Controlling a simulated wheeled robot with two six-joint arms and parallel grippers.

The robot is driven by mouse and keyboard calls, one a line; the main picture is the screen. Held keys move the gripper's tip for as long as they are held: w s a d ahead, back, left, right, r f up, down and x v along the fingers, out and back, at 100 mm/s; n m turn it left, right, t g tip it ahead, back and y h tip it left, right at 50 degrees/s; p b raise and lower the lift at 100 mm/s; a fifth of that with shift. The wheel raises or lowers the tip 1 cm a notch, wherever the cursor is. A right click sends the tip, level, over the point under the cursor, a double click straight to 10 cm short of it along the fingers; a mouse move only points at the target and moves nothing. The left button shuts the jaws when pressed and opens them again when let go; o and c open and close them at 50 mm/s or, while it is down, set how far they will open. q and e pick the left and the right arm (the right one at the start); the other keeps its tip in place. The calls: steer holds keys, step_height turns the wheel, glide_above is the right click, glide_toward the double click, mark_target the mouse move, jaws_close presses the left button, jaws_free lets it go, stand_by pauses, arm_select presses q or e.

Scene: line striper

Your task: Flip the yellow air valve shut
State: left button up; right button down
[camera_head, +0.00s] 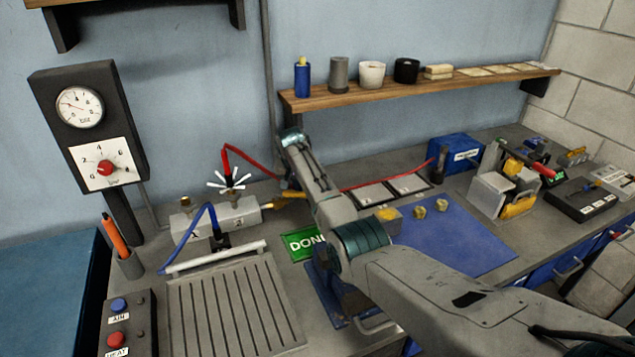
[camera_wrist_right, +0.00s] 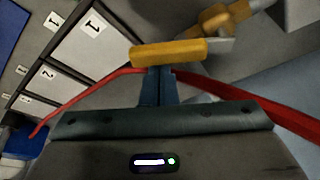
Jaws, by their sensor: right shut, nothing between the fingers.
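The yellow air valve handle (camera_head: 293,194) sticks out to the right of a brass fitting (camera_head: 270,206) on the grey manifold block (camera_head: 222,217); my right forearm hides what lies further right. In the right wrist view the yellow handle (camera_wrist_right: 170,53) lies crosswise just beyond the fingertips, with the brass valve body (camera_wrist_right: 222,18) behind it. My right gripper (camera_wrist_right: 158,72) is shut and empty, its tips at or very near the handle; I cannot tell if they touch. In the head view my right arm mostly hides this gripper. My left gripper is not in view.
A red hose (camera_head: 245,159) arches from the block and runs behind my arm; it also crosses near my fingers (camera_wrist_right: 105,84). A blue hose (camera_head: 180,245) loops left. A green DONE sign (camera_head: 302,243), ribbed plate (camera_head: 230,310) and blue mat (camera_head: 455,235) lie on the bench.

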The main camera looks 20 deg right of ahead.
steer(key=shift+s+a+m, duration=0.3)
steer(key=shift+s+m, duration=0.2)
steer(key=shift+m, duration=0.4)
steer(key=shift+s+a+m+g+h+p, duration=0.3)
steer(key=shift+s+m+g+h+p, duration=0.15)
steer(key=shift+m, duration=0.55)
steer(key=shift+s+a+m+g, duration=0.25)
steer(key=shift+s+a+m, duration=0.2)
steer(key=shift+m, duration=0.45)
steer(key=m, duration=0.1)
steer(key=s+a+m, duration=0.1)
steer(key=shift+m+g+h+b, duration=0.25)
steer(key=shift+m+g+b, duration=0.05)
steer(key=shift+g+b, duration=0.1)
steer(key=shift+s+a+m, duration=0.15)
steer(key=shift+a+m, duration=0.3)
steer(key=shift+m, duration=0.05)
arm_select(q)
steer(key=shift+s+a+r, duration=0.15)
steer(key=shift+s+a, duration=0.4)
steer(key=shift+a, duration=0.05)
arm_select(e)
steer(key=shift+s+a, duration=0.2)
steer(key=shift+a, duration=0.55)
